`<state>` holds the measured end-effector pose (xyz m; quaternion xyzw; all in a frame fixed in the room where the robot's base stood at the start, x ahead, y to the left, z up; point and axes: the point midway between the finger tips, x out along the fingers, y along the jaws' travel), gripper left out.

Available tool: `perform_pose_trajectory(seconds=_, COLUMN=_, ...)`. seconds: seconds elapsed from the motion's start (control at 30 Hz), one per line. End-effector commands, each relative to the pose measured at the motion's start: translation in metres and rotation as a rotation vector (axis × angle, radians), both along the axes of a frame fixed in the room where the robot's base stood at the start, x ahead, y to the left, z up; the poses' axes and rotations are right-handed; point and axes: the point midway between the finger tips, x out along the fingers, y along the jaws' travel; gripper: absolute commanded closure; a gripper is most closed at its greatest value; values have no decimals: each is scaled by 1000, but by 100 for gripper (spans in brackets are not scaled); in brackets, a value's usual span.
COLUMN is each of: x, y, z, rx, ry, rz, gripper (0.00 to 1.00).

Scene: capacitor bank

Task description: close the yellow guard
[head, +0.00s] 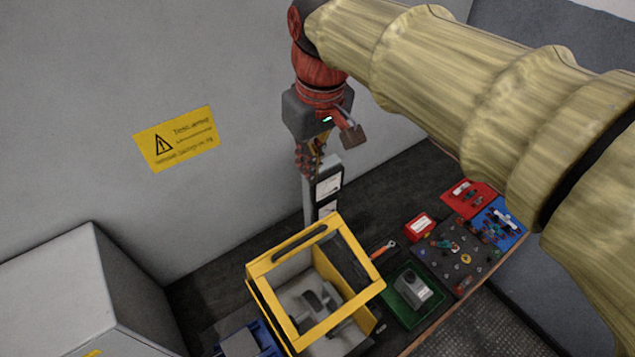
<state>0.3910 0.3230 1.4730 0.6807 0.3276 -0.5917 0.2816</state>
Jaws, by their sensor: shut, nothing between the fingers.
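The yellow guard (289,252) is a square yellow frame with a dark handle on its far edge, standing on the bench at the lower middle. Grey parts (318,300) show through its opening. I cannot tell the exact angle of the frame to the parts below it. My gripper (309,168) hangs from the red wrist, fingers down, above and beyond the guard's far edge. It is shut and empty, apart from the guard. Its fingertips are small and hard to make out against the post behind.
A grey post (309,205) with white labels stands behind my gripper. Right of the guard are a green tray (397,317) with a grey device, a wrench (384,249), a red box (419,226) and a dark component board (455,255). A grey cabinet (60,290) stands left.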

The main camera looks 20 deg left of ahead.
Motion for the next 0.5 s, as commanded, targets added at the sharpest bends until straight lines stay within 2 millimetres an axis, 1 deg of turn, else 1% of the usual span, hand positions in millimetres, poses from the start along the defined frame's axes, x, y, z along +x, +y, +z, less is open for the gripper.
perform_pose_trajectory(seconds=0.17, x=1, y=2, z=-22, rx=-3, ry=3, rz=1, gripper=100)
perform_pose_trajectory(seconds=0.5, x=7, y=9, z=-87, rx=-3, ry=4, rz=0, gripper=100)
